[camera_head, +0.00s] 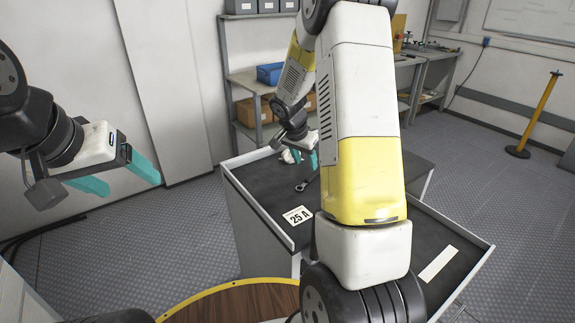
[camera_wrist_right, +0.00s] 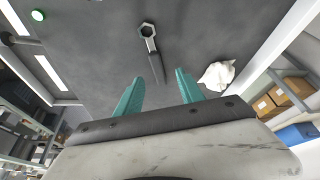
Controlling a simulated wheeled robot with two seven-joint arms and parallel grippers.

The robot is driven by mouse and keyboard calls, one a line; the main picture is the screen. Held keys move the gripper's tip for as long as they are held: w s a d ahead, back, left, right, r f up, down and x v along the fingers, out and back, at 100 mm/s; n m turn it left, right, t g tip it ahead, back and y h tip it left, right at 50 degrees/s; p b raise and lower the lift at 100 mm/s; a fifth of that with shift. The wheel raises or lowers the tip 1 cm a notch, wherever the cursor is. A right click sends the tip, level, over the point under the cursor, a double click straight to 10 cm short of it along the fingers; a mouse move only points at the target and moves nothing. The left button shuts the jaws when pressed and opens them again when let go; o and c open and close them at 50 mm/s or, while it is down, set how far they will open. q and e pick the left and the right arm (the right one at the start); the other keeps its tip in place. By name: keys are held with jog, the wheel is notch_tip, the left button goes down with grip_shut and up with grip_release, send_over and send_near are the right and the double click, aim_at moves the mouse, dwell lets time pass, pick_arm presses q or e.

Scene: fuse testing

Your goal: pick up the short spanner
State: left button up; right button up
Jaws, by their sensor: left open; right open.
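The short spanner (camera_head: 307,183) lies on the dark top of the cart (camera_head: 258,196), just in front of my right gripper in the head view. In the right wrist view the spanner (camera_wrist_right: 152,50) shows its ring end at the top and its dark handle pointing toward the gap between my fingers. My right gripper (camera_wrist_right: 158,92) is open and empty, with its teal fingertips short of the handle; it also shows in the head view (camera_head: 306,160), partly behind my own arm. My left gripper (camera_head: 128,175) is open and empty at the left, away from the cart.
A crumpled white cloth (camera_wrist_right: 217,75) lies on the cart beside my right gripper. A white "25 A" card (camera_head: 297,216) lies nearer on the cart. A lower surface with a white strip (camera_head: 438,263) is at the right. Shelves with a blue bin (camera_head: 270,73) stand behind.

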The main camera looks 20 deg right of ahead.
aim_at(312, 175)
jog(key=x, duration=0.7)
jog(key=shift+d+f, duration=0.1)
jog(key=shift+d, duration=0.3)
jog(key=shift+s, duration=0.1)
grip_shut()
